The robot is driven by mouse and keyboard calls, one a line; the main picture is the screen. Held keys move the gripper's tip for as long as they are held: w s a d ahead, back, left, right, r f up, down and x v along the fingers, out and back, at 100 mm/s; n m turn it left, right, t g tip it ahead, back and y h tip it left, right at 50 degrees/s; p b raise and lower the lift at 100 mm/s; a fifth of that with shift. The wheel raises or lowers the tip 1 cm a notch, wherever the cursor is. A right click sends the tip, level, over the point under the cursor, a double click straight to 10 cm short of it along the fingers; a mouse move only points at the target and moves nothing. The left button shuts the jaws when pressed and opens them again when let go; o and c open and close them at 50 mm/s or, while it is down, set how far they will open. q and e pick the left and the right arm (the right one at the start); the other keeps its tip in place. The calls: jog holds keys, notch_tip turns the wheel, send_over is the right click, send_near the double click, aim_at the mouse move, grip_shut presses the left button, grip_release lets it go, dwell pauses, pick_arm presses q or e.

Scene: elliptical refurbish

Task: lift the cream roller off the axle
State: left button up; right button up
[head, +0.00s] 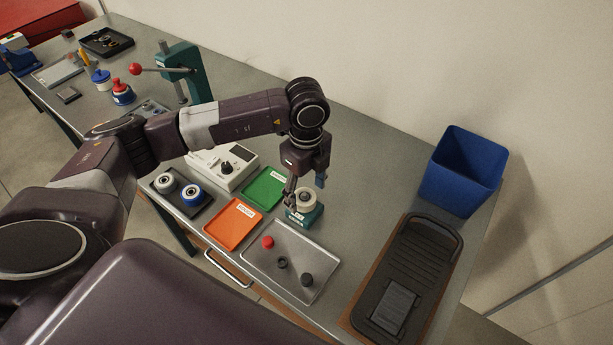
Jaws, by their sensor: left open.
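The cream roller (306,198) sits on a small teal stand (305,217) near the middle of the bench. The axle is not clearly visible; the roller appears to be around it. My left gripper (303,190) comes down from above at the roller, its fingers pointing downward. It is open, with one finger in front at the roller's left side and the other partly hidden behind. Whether the fingers touch the roller cannot be told. My right gripper is not in view.
A metal tray (262,255) holds a red cap (268,242) and dark round parts. Green (265,188) and orange (232,224) trays lie left, beside a white device (222,167). A blue bin (463,170) and black board (408,270) stand right. A teal press (187,70) stands behind.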

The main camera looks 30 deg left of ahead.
pick_arm(q)
jog(key=shift+f, duration=1.15)
jog(key=c, duration=1.2)
jog(key=o, duration=0.4)
jog(key=shift+r, duration=0.15)
jog(key=c, duration=0.5)
